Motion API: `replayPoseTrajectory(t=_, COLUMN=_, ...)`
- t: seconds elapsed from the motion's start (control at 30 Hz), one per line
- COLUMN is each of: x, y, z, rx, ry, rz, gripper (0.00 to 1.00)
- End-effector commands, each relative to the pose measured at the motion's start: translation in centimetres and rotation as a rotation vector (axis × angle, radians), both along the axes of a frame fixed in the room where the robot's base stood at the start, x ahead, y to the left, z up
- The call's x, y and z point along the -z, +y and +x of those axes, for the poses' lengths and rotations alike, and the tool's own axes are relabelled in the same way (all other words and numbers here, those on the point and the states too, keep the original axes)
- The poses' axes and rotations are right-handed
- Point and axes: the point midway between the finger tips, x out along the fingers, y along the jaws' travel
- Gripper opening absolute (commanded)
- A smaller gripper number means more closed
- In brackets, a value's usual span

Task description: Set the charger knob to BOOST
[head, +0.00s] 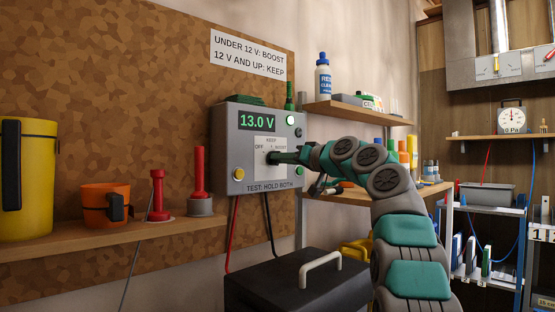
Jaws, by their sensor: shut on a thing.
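The grey charger box (228,160) is mounted on the brown board and its display (257,121) reads 13.0 V. Its white dial plate (264,143) has OFF at the left, KEEP at the top and BOOST at the right. My gripper (274,158) reaches in from the right and is shut on the dark charger knob at the plate's middle. The gripper covers most of the knob, so I cannot tell which mark it points to. A sign (248,55) above reads "UNDER 12 V: BOOST" and "12 V AND UP: KEEP".
Yellow button (239,174) and lit buttons sit on the box, above "TEST: HOLD BOTH". A wooden shelf (120,236) at left holds a yellow container, an orange mug (100,203) and red-handled things. A black case (285,282) stands below. Shelves with bottles are at right.

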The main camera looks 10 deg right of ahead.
Motion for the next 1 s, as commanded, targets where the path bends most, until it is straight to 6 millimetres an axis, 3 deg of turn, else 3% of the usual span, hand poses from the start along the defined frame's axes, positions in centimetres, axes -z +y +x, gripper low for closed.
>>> replayPoseTrajectory(t=0.6, x=-0.40, y=-0.03, z=-0.07, rx=0.001, ry=0.216, rz=0.302, gripper=0.00)
replayPoseTrajectory(t=1.0, x=-0.20, y=-0.07, z=-0.04, rx=0.002, ry=0.231, rz=0.324, gripper=0.00)
